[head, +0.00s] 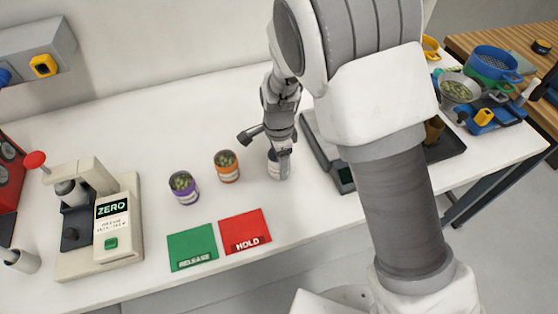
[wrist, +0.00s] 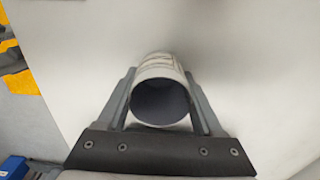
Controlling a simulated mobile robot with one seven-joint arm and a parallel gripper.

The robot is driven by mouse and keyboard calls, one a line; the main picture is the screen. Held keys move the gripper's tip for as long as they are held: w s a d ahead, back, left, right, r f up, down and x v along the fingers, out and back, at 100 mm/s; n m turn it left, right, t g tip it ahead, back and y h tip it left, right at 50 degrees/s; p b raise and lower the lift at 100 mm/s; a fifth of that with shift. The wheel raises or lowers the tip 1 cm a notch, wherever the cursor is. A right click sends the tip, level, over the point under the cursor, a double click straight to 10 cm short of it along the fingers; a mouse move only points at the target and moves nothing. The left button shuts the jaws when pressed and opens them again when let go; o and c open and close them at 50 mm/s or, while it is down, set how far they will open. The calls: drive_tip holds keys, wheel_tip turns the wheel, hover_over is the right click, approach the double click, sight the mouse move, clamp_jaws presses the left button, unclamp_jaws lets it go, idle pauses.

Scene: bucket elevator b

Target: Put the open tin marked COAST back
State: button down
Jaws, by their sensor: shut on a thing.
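My gripper (head: 279,158) is shut on a pale open tin (head: 275,169), to the right of two other open tins. In the wrist view the tin (wrist: 160,98) sits between both fingers, its round mouth facing the camera and its inside plain dark grey. Its label shows only as faint marks, so I cannot read COAST. I cannot tell whether its base touches the table. The orange-banded tin (head: 227,173) and the purple-banded tin (head: 184,192) hold green pieces and stand upright; their names are too small to read.
A green RELEASE mat (head: 192,240) and a red HOLD mat (head: 245,222) lie along the front edge. A beige ZERO device (head: 112,235) stands at left. Pans, including a blue pan (head: 492,60), crowd the far right.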

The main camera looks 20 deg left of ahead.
drive_tip(key=shift+c, duration=0.2)
unclamp_jaws()
drive_tip(key=shift+f, duration=0.1)
wheel_tip(320, 180, up, 12)
drive_tip(key=shift+r, duration=0.2)
